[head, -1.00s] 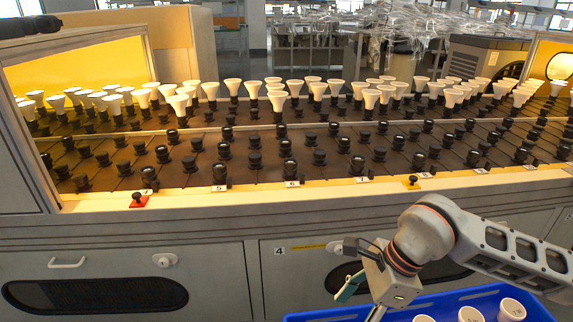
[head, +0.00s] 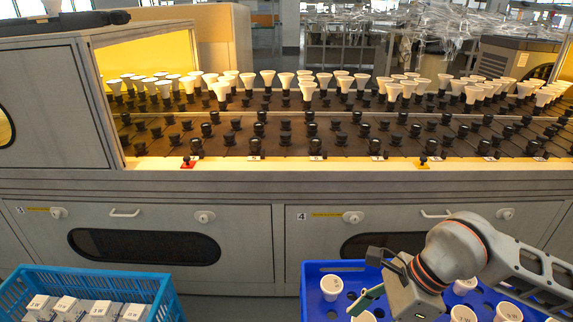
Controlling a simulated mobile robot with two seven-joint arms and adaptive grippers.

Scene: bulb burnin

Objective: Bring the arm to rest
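My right arm comes in from the right, and its gripper (head: 372,290) hangs over the left part of a dark blue crate (head: 311,292). A dark part and a green part show at its end. I cannot tell whether the fingers are open or shut, or whether they touch anything. Several white bulbs, one of them at the crate's back left (head: 331,287), stand in the crate; some are partly hidden by my arm. My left gripper is not in view.
A long burn-in rack (head: 330,175) spans the view, with rows of black sockets (head: 285,140) and several white bulbs (head: 308,90) in them. A red button (head: 188,163) and a yellow one (head: 423,162) are on its front edge. A light blue crate (head: 150,285) with small white boxes (head: 66,304) stands at lower left.

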